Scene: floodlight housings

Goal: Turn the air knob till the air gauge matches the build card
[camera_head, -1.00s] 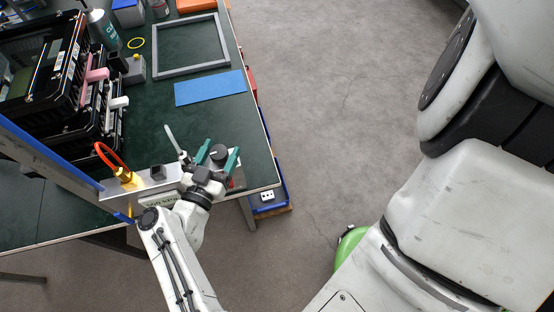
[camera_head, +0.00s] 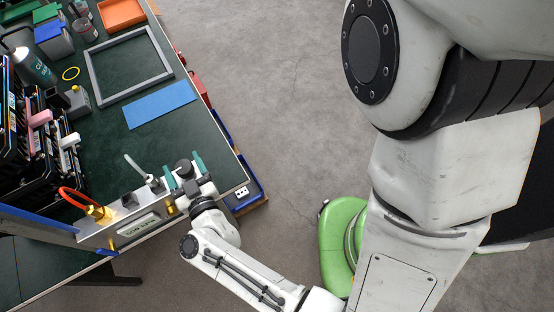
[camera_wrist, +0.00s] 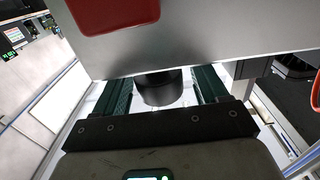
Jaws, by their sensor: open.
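A dark round knob (camera_head: 184,169) sits at the right end of a silver panel (camera_head: 120,215) on the bench's front edge. My gripper (camera_head: 182,163) is open, with one green finger on each side of the knob. In the wrist view the dark knob (camera_wrist: 158,88) shows between the two fingers (camera_wrist: 163,90), below a silver plate (camera_wrist: 200,35) with a red patch. Gaps show beside the knob; I cannot tell whether either finger touches it. No air gauge reading or build card is legible.
The panel also carries a brass fitting (camera_head: 98,213) with a red hose and a pale lever (camera_head: 140,168). Black housings (camera_head: 30,150) stand at the left. A blue mat (camera_head: 160,104) and grey frame (camera_head: 130,65) lie behind.

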